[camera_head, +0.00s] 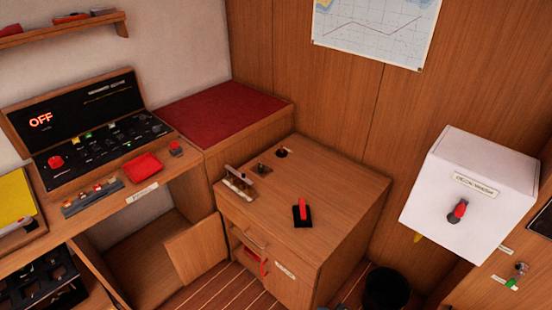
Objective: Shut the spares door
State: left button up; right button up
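A wooden cupboard door (197,250) stands swung open at the lower left, beside the cupboard opening (145,255) under the console desk. A small white label (142,193) sits on the desk edge above this opening; its lettering is too small to read. The middle cabinet (320,230) also has a front panel with a small label (284,270), likewise unreadable, and it looks flush with the front. I cannot tell from the lettering which one is marked spares. Neither of my grippers shows in this view.
The cabinet top holds a red-handled lever (302,212) and a small rack (239,182). A black bin (386,289) stands on the floor at its right. A white box with a red knob (470,190) juts out at right. Striped floor shows before the open door.

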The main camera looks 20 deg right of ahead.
aim_at(198, 250)
jog(key=k+j+z, duration=0.15)
jog(key=z, duration=0.25)
jog(key=k+j+z, duration=0.15)
jog(key=j+z, duration=0.25)
jog(key=k+z, duration=0.2)
jog(key=z, duration=0.2)
jog(key=u, duration=0.45)
jog(key=i+j+u, duration=0.25)
jog(key=u, duration=0.2)
jog(key=i+j+u, duration=0.15)
jog(key=i+u, duration=0.55)
jog(key=u, duration=0.15)
jog(key=i+l, duration=0.1)
jog(key=i, duration=0.35)
jog(key=i+u, duration=0.1)
jog(key=i, duration=0.4)
